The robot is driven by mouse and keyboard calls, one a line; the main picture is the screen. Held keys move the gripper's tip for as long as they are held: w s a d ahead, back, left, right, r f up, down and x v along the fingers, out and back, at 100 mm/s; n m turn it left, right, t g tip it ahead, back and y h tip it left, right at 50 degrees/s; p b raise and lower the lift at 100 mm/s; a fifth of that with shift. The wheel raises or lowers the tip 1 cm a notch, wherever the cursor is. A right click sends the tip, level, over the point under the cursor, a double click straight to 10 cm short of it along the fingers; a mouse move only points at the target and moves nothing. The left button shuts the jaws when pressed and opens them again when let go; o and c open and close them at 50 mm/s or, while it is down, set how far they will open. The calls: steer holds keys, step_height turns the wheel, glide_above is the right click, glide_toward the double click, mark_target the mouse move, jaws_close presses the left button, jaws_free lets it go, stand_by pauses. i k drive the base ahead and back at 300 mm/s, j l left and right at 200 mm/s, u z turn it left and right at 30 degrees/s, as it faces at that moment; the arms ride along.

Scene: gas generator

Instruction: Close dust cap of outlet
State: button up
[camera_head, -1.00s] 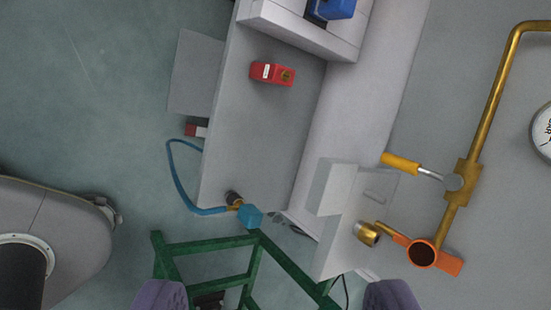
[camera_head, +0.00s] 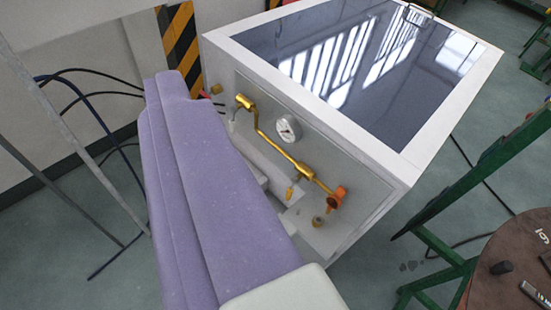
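An orange fitting (camera_head: 337,199) is at the pipe's lower end. A short brass and dark round piece (camera_head: 318,221) shows just left of and below it, apparently the dust cap off the opening. A small yellow-handled valve lever (camera_head: 290,192) hangs below the pipe. A long purple part, apparently mine, covers the left middle and hides part of the panel. I cannot make out my gripper's fingertips.
The cabinet (camera_head: 412,165) has a glossy dark top. A green frame (camera_head: 457,175) and a round brown table (camera_head: 515,262) with small items stand at the right. A grey metal frame and dark cables are at the left. Green floor shows between cabinet and table.

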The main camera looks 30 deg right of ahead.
mark_target(333, 201)
steer(key=z, duration=1.1)
steer(key=i+u, duration=0.25)
steer(key=j+u, duration=0.1)
steer(key=u, duration=0.15)
